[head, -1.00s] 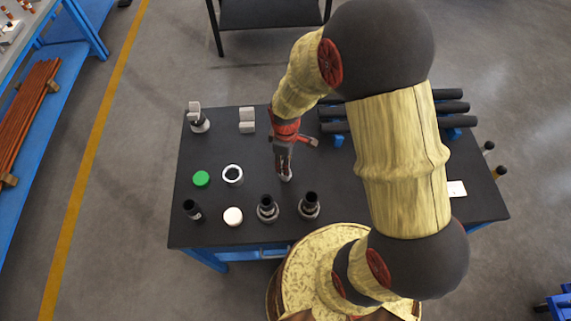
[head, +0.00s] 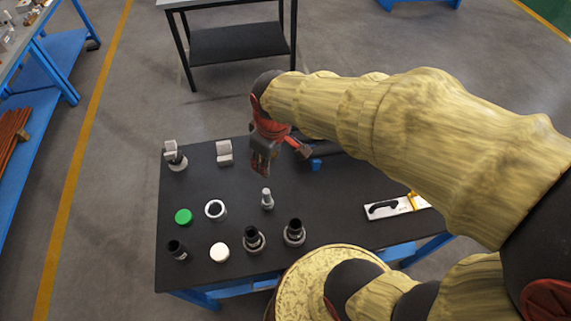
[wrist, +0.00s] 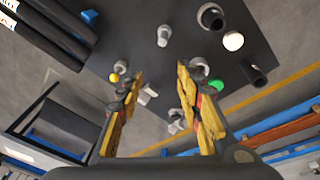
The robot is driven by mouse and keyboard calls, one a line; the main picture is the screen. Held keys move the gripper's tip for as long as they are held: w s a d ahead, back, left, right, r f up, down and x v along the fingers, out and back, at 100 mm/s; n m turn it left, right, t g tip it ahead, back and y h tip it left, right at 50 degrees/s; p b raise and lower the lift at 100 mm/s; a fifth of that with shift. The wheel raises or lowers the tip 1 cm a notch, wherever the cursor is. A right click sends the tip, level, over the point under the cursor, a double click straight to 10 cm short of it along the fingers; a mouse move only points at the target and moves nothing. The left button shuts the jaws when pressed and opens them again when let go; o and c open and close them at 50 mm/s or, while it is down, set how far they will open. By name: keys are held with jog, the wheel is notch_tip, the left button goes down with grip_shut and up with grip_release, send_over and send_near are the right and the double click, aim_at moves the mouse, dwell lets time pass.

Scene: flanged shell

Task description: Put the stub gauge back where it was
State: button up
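A small silver stub (head: 267,199), which I take to be the stub gauge, stands upright on the black table (head: 330,215). It stands alone, right of the white ring (head: 215,209). It also shows in the wrist view (wrist: 164,36), beyond my fingertips and apart from them. My gripper (head: 262,168) hangs above the table, behind the stub in the head view. In the wrist view my gripper's two yellow fingers (wrist: 160,80) are spread wide with nothing held between them.
A green disc (head: 183,216), a cream disc (head: 220,252), a black cylinder (head: 177,250) and two black-topped flanged fittings (head: 254,239) (head: 294,232) stand at the front left. Grey blocks (head: 224,152) are behind. A trowel-like tool (head: 395,206) lies right. Dark bars (wrist: 40,35) show in the wrist view.

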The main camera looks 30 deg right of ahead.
jog(key=s+r+m+t, duration=0.3)
jog(key=s+r+m, duration=0.2)
jog(key=s+r, duration=0.5)
jog(key=shift+r, duration=0.3)
jog(key=shift+f, duration=0.1)
